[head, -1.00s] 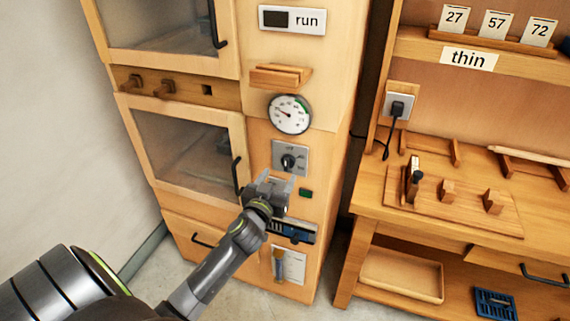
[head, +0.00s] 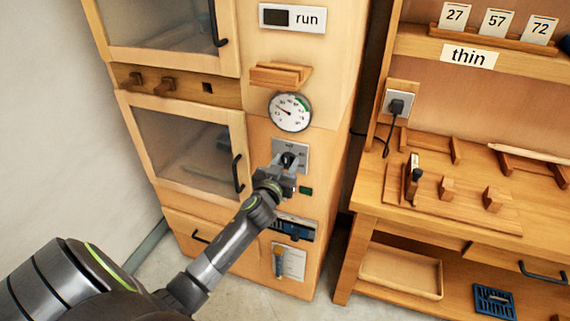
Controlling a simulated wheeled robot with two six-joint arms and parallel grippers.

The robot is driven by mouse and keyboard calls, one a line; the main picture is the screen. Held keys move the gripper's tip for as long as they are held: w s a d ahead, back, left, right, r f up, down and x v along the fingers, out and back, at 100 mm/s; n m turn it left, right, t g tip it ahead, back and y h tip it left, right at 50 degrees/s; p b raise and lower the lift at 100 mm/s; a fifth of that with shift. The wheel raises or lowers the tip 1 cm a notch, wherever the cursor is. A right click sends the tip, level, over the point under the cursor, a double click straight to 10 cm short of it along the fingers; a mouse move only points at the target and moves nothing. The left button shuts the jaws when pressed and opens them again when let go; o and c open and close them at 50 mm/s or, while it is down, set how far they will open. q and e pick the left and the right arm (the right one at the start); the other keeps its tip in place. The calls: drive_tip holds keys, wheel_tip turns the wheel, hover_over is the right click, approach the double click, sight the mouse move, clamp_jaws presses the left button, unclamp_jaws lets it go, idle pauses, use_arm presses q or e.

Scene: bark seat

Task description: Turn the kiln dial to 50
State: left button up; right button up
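The kiln dial (head: 289,157) is a black knob on a square grey plate (head: 303,148) on the kiln's front panel. My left gripper (head: 286,163) is at the dial, with its fingers reaching up to the knob from below. The fingers appear to be on either side of the knob, but I cannot tell whether they touch it. The gripper hides the lower part of the plate and most markings, so the dial's setting is not readable. A round white gauge (head: 290,112) with a needle and a green band sits above. My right gripper is not in view.
A wooden ledge (head: 281,75) juts out above the gauge. A small green indicator (head: 306,190) and a blue-and-black device (head: 294,227) lie below the dial. The oven door handle (head: 238,173) is close on the left. A workbench (head: 380,190) stands to the right.

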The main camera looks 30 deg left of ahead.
use_arm(q)
drive_tip(key=c, duration=0.3)
drive_tip(key=shift+c, duration=0.2)
drive_tip(key=m, duration=0.5)
drive_tip(key=shift+d+m, duration=0.1)
drive_tip(key=shift+m, duration=0.2)
drive_tip(key=m+p, duration=0.1)
drive_tip(key=m, duration=0.5)
drive_tip(key=shift+d+f, duration=0.1)
drive_tip(key=m+p, duration=0.1)
drive_tip(key=m, duration=0.5)
drive_tip(key=shift+f+m, duration=0.15)
drive_tip(key=shift+m, duration=0.15)
drive_tip(key=m+p, duration=0.1)
drive_tip(key=m, duration=0.4)
drive_tip(key=shift+f+m, duration=0.15)
drive_tip(key=shift+m, duration=0.15)
